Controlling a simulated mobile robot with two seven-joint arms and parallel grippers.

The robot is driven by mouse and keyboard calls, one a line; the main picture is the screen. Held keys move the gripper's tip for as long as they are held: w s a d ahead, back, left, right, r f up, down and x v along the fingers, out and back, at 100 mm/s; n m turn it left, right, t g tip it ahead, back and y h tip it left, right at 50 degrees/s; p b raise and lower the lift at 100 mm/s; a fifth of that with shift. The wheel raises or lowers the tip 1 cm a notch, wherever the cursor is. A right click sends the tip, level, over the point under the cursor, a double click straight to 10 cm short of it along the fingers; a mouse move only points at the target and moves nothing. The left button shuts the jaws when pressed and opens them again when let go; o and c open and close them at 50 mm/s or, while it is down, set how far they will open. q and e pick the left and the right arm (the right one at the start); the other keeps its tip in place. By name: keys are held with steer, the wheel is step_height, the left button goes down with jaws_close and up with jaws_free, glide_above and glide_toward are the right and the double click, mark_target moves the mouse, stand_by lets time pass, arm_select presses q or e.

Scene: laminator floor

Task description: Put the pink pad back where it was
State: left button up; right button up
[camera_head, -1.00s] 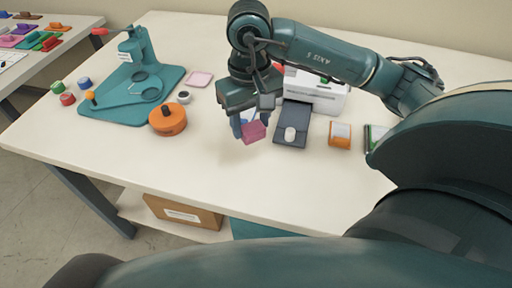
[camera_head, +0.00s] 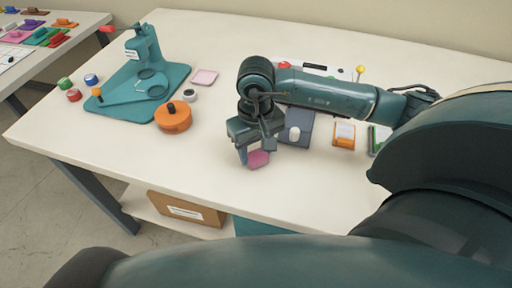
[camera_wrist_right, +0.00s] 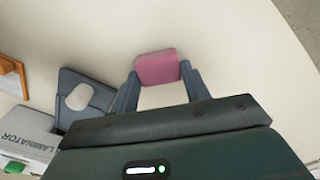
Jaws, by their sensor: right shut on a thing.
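The pink pad (camera_head: 258,159) is a small pink block held between the fingertips of my right gripper (camera_head: 250,157), low over the front middle of the table. In the right wrist view the pad (camera_wrist_right: 157,68) sits between the two fingers of my right gripper (camera_wrist_right: 160,80), with bare table around it. I cannot tell whether the pad touches the table. A flat pale pink square (camera_head: 205,77) lies on the table behind and left of the gripper, with nothing on it. My left gripper is not in view.
A teal stand (camera_head: 125,92), an orange round tin (camera_head: 173,118) and a small white-and-dark pot (camera_head: 190,95) are on the left. The front left tabletop is clear.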

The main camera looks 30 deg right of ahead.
mark_target(256, 153)
steer(key=o, duration=0.9)
steer(key=shift+f, duration=0.15)
steer(key=shift+r+p, duration=0.3)
steer(key=shift+p, duration=0.1)
step_height(256, 153, up, 12)
steer(key=shift+f+b, duration=0.1)
steer(key=shift+b, duration=0.45)
